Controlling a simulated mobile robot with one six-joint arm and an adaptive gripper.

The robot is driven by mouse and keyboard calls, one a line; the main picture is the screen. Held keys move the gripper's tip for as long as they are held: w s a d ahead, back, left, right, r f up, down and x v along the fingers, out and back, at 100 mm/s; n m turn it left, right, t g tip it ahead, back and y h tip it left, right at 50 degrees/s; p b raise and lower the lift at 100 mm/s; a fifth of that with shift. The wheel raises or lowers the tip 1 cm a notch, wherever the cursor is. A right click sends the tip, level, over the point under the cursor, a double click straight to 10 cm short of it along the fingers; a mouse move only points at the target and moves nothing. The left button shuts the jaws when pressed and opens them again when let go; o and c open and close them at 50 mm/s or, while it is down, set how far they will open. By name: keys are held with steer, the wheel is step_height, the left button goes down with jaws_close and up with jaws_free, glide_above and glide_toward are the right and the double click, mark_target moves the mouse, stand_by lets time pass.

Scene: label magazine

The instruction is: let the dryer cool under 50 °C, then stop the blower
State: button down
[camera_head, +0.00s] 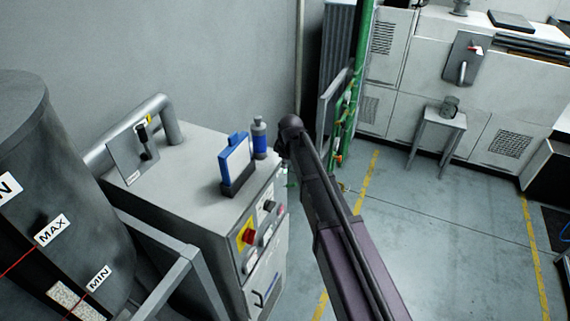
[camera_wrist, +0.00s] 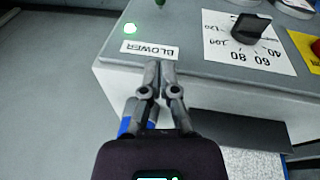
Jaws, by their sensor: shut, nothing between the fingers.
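The dryer cabinet (camera_head: 165,185) is a grey box whose front panel carries a red knob on a yellow plate (camera_head: 248,237) and other controls. In the wrist view the panel (camera_wrist: 200,72) appears upside down. I see no readable temperature display.
A blue-fronted holder (camera_head: 235,160) and a grey-blue bottle (camera_head: 259,138) stand on the cabinet top. A dark hopper marked MAX and MIN (camera_head: 60,190) stands at the left. Open floor (camera_head: 440,230) lies to the right, with a small stool (camera_head: 440,122) farther back.

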steer(key=b, duration=0.6)
glide_above(286, 185)
steer(key=a, duration=0.1)
steer(key=shift+s+a+f, duration=0.1)
steer(key=shift+s+f, duration=0.05)
steer(key=shift+f, duration=3.05)
steer(key=shift+d+f+b, duration=1.2)
steer(key=shift+f+b, duration=0.1)
steer(key=shift+f, duration=0.1)
steer(key=shift+s+a, duration=0.2)
steer(key=shift+a, duration=0.05)
